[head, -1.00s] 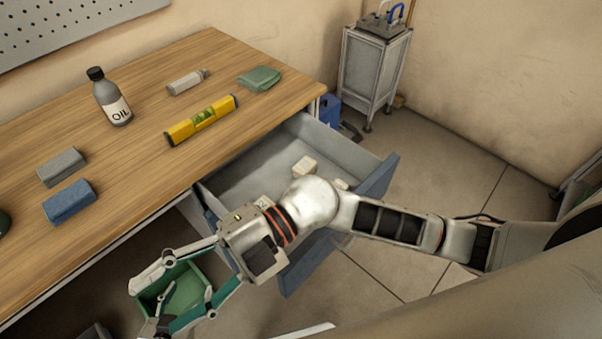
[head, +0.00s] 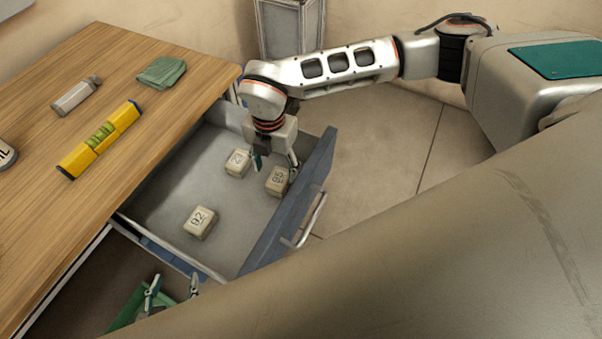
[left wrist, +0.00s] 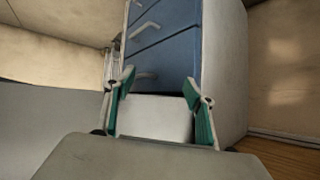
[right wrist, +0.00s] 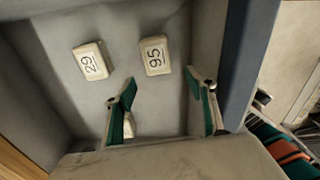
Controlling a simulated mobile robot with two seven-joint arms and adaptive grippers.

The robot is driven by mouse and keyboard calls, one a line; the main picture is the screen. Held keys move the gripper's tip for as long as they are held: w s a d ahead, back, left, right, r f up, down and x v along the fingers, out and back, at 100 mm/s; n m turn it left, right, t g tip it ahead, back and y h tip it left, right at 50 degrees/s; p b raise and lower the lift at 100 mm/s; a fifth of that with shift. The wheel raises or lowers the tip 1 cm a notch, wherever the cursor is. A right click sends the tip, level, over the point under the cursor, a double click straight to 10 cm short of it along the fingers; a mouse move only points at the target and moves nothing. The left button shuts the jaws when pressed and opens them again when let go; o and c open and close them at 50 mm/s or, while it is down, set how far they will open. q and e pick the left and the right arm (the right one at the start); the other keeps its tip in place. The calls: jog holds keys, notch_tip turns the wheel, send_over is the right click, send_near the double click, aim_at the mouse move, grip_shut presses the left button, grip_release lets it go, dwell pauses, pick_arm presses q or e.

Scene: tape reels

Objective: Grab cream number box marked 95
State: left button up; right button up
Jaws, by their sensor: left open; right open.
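The cream box marked 95 (right wrist: 155,56) lies in the open drawer (head: 170,205); in the head view this box (head: 277,180) sits close to the drawer front. My right gripper (head: 275,165) is open and empty above the drawer, its fingers pointing down near that box. In the right wrist view box 95 appears just beyond the open fingertips (right wrist: 160,80), with nothing between them.
A second cream box (right wrist: 90,61), seemingly marked 29, lies left of 95. A third box (head: 200,222), reading 92, lies nearer. The drawer's blue front (head: 300,195) borders the right. The wooden bench (head: 100,205) holds a yellow level (head: 100,140) and a green cloth (head: 162,72).

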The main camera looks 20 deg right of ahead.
aim_at(279, 177)
jog(key=shift+w+d+f, duration=0.15)
jog(key=shift+w+d, duration=0.1)
jog(key=shift+d, duration=0.3)
jog(key=shift+d+f, duration=0.1)
jog(key=shift+f, duration=0.15)
jog(key=shift+w+a+f, duration=0.1)
jog(key=shift+f, duration=0.5)
jog(key=shift+w+a+f, duration=0.1)
jog(key=shift+f, duration=0.5)
jog(key=shift+w+d+f, duration=0.1)
jog(key=shift+w+f, duration=0.1)
jog(key=shift+f, duration=1)
jog(key=shift+w+d+f, duration=0.1)
jog(key=shift+w+f, duration=0.05)
jog(key=shift+f, duration=1)
jog(key=c, duration=1.2)
